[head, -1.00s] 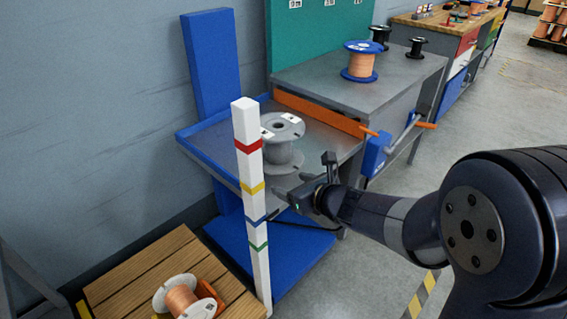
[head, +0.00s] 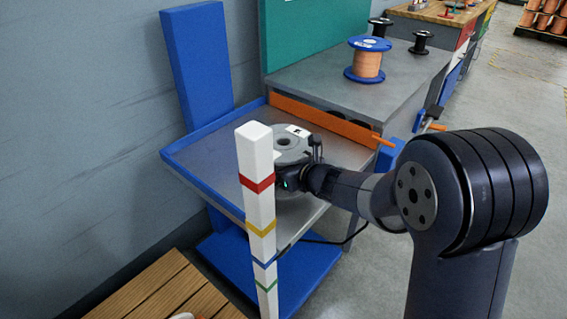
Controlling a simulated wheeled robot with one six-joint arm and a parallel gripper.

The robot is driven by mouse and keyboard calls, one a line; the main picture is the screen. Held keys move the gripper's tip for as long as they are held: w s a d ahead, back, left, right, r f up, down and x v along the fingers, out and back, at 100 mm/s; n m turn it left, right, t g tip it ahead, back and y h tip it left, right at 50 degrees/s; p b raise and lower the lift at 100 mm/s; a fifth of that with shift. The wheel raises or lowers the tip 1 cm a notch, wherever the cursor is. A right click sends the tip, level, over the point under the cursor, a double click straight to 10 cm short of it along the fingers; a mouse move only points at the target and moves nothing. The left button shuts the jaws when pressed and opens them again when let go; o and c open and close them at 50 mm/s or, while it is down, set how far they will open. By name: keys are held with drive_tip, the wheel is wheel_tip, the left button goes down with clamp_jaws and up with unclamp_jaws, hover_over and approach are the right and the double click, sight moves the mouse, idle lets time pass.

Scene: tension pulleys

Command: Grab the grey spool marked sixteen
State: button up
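The grey spool (head: 291,147) stands upright on the grey tray of the blue stand (head: 197,156). A small white label lies on its top flange; its marking is too small to read. My gripper (head: 290,172) is at the near right side of the spool, level with its upper part and overlapping it in the view. The white post and my own gripper hide much of the spool's body. I cannot tell whether the fingers are around the spool or touching it.
A white post (head: 262,205) with coloured bands stands close in front of the tray. An orange bar (head: 325,122) edges the tray's back. A copper-wound spool (head: 367,62) and two black spools stand on the grey bench (head: 335,80). A wooden slatted top (head: 165,290) is at lower left.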

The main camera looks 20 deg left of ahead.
drive_tip(key=shift+r, duration=0.1)
drive_tip(key=c, duration=1.3)
